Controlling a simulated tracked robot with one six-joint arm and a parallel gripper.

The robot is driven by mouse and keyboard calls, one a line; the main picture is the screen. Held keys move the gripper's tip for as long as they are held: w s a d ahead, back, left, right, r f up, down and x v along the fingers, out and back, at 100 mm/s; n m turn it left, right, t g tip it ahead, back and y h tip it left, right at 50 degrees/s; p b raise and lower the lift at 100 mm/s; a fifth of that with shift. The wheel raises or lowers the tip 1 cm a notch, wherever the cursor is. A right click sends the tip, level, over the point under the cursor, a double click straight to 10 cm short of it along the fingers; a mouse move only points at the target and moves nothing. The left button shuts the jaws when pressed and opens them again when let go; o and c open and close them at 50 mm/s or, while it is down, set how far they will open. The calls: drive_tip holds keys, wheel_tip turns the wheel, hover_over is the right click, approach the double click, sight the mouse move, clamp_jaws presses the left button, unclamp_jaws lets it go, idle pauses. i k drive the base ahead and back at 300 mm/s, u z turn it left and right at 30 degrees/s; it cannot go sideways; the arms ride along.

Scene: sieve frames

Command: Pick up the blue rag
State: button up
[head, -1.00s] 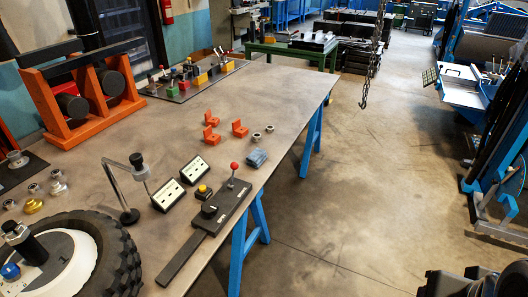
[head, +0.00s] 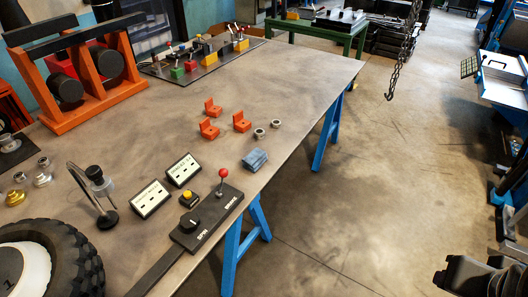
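The blue rag (head: 255,159) is a small folded grey-blue cloth. It lies on the grey workbench (head: 300,75) near the right edge, just beyond the black lever box with the red knob. Nothing covers it. A dark part at the lower right corner (head: 480,275) appears to belong to my own arm. It is over the floor side, well to the right of the bench and apart from the rag. The fingertips cannot be made out, so I cannot tell whether the gripper is open.
The lever box (head: 207,218) and two white socket panels (head: 150,198) stand near the rag. Several orange blocks (head: 242,122) and two metal nuts (head: 275,123) lie beyond it. A chain with a hook (head: 393,80) hangs right of the bench. The floor (head: 370,190) there is clear.

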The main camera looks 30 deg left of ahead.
sight(253, 162)
drive_tip(key=i, duration=2.75)
drive_tip(key=u, duration=2.4)
